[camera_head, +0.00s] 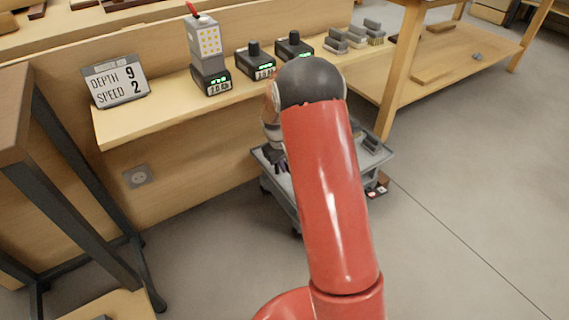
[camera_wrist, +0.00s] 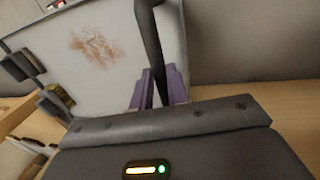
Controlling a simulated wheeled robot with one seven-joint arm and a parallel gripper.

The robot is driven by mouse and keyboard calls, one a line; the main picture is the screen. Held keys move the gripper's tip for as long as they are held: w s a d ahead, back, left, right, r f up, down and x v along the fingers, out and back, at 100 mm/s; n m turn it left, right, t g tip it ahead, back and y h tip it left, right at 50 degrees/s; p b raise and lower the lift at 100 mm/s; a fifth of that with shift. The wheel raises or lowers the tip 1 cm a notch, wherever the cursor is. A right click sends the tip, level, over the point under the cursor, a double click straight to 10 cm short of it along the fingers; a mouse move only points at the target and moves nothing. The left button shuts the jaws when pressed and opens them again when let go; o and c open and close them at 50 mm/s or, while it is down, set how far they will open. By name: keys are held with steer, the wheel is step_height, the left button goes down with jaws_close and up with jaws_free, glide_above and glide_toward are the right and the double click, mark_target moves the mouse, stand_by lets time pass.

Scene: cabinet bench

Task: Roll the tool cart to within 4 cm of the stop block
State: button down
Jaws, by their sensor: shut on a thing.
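The grey tool cart (camera_head: 283,186) stands on the floor beside the wooden bench, partly hidden behind my red arm. In the wrist view its pale tray (camera_wrist: 55,45) shows a brown stain. My gripper (camera_wrist: 160,88) has purple fingers closed around the cart's dark handle bar (camera_wrist: 147,35). In the head view the gripper (camera_head: 277,160) is at the left side of the cart, mostly covered by the arm. A small dark brown thing with a red spot (camera_head: 378,187) shows at the cart's right; I cannot tell whether it is the stop block.
Dark table legs (camera_head: 75,215) stand at the left. A wooden workbench (camera_head: 400,65) stands at the back right. The grey floor is open at the right.

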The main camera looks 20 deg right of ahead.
steer(key=shift+d, duration=0.35)
steer(key=c, duration=1.4)
jaws_free()
steer(key=shift+o, duration=0.2)
step_height(320, 180, up, 8)
steer(key=a, duration=0.1)
steer(key=shift+a+f+p, duration=0.15)
steer(key=shift+a+p, duration=0.15)
steer(key=shift+p, duration=0.15)
steer(key=shift+s, duration=0.1)
